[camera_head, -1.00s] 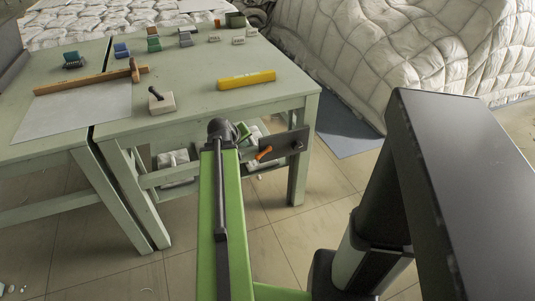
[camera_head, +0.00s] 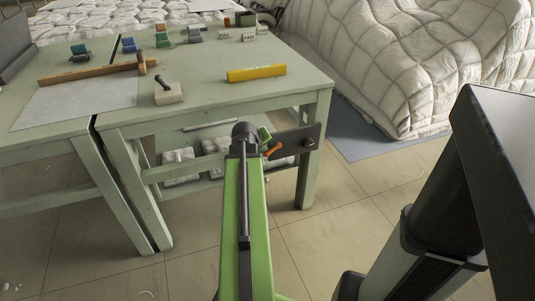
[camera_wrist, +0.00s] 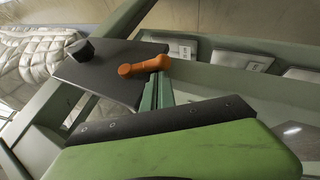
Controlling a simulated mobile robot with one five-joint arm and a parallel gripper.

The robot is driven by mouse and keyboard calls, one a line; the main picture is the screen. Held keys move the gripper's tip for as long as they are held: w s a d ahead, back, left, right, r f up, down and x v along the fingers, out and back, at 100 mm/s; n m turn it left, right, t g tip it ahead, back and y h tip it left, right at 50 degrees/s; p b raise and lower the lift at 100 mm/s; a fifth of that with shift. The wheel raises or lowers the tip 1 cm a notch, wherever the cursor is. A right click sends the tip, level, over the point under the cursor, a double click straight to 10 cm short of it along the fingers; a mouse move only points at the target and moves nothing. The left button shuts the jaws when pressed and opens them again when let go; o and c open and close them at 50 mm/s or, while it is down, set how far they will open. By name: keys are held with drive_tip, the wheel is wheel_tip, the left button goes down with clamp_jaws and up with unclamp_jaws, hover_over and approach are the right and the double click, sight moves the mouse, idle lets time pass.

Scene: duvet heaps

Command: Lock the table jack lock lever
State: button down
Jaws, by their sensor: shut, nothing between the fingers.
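The orange lock lever (camera_head: 272,150) sits on a dark plate (camera_head: 307,137) at the near right corner of the green table. In the wrist view the lever (camera_wrist: 145,65) lies across the edge of the dark plate (camera_wrist: 108,76), with a black knob (camera_wrist: 80,51) further left on the plate. My gripper (camera_wrist: 159,78) is shut and empty, its slim green fingers pointing at the lever's right part from below. The tips look very close to the lever; I cannot tell if they touch. In the head view my arm's end hides most of the gripper.
A duvet heap (camera_head: 410,60) stands behind. Tiled floor in front is free.

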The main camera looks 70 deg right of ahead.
drive_tip(key=shift+w+a+f, duration=0.15)
drive_tip(key=shift+w, duration=0.1)
